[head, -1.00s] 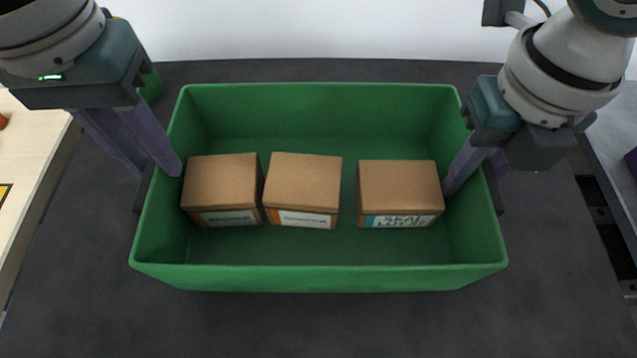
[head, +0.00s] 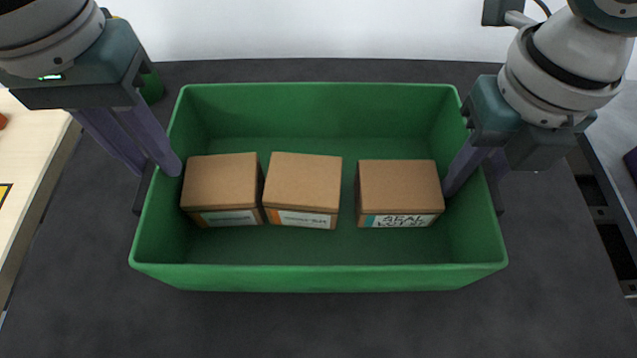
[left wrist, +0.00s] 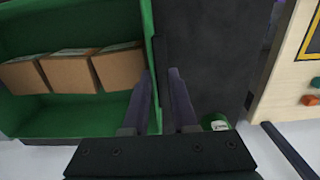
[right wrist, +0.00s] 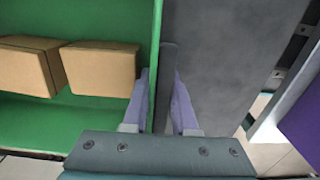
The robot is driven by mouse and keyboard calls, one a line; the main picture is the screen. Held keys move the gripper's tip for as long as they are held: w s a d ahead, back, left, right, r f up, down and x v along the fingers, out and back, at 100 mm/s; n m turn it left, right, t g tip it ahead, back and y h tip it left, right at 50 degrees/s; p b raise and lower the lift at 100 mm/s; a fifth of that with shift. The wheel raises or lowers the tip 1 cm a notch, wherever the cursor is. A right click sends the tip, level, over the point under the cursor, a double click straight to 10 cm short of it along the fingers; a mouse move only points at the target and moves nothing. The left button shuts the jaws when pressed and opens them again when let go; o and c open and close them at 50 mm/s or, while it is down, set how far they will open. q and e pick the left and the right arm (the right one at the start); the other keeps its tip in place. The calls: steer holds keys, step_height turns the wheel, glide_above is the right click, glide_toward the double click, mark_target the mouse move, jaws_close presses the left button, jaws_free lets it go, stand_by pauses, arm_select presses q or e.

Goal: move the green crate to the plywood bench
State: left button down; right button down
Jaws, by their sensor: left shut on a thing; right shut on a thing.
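The green crate (head: 318,278) fills the middle of the head view, open at the top and roughly level. Three brown boxes stand inside it, a left box (head: 220,182), a middle box (head: 303,183) and a right box (head: 399,187). My left gripper (head: 155,170) is shut on the crate's left end wall, one finger inside and one outside. My right gripper (head: 474,184) is shut on the right end wall the same way. The plywood bench (head: 30,150) is at the left edge; it also shows in the left wrist view (left wrist: 290,85).
A grey structure with dark slots (head: 605,215) and a partly visible purple thing (head: 631,162) are at the right. A green round object (left wrist: 215,122) lies beyond my left gripper.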

mark_target(485, 163)
arm_select(q)
steer(key=shift+r, duration=0.1)
arm_select(e)
steer(key=shift+d+r, duration=0.1)
steer(key=shift+r, duration=0.05)
